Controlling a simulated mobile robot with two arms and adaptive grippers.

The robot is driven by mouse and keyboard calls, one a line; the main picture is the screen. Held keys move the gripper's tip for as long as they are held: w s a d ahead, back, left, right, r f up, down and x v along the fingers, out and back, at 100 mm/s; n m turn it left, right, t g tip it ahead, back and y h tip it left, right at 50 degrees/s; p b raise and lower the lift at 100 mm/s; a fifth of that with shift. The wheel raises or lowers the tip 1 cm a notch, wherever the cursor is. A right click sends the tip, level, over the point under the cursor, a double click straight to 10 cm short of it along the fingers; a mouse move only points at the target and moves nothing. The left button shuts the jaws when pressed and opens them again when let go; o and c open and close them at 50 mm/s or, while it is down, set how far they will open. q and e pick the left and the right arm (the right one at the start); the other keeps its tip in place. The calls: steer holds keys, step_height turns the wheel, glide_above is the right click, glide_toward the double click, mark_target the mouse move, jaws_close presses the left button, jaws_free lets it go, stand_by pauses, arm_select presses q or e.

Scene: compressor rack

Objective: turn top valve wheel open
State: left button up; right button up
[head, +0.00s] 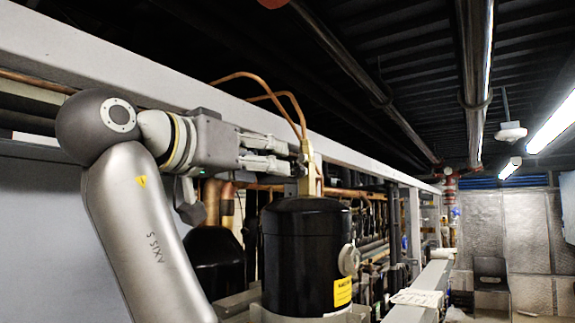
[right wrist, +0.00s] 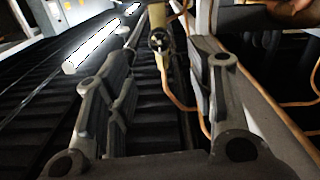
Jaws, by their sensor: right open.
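A brass valve body (head: 312,172) stands upright on top of the black compressor in the head view. In the right wrist view its small dark round wheel (right wrist: 158,41) shows far off, between and beyond the finger pads. My right gripper (head: 287,156) points right at the upper part of the valve, its fingertips close to it. Its two fingers are spread apart with nothing between the pads in the right wrist view (right wrist: 166,55). I cannot tell whether a fingertip touches the wheel; in the head view the wheel is mostly hidden by the fingers. My left gripper is not in view.
The black compressor (head: 305,250) with a yellow label is right below the gripper. Copper tubes (head: 262,82) arch just above it. A long grey beam (head: 130,65) runs behind the arm. A walkway lies clear at the far right.

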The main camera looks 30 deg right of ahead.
mark_target(292, 169)
steer(key=p+x, duration=0.4)
steer(key=x, duration=0.6)
steer(key=shift+r, duration=0.1)
steer(key=c, duration=1)
steer(key=shift+n+b, duration=0.4)
steer(key=shift+c, duration=0.2)
steer(key=shift+n, duration=0.3)
steer(key=o, duration=1)
steer(key=shift+o, duration=0.2)
steer(key=shift+a, duration=0.1)
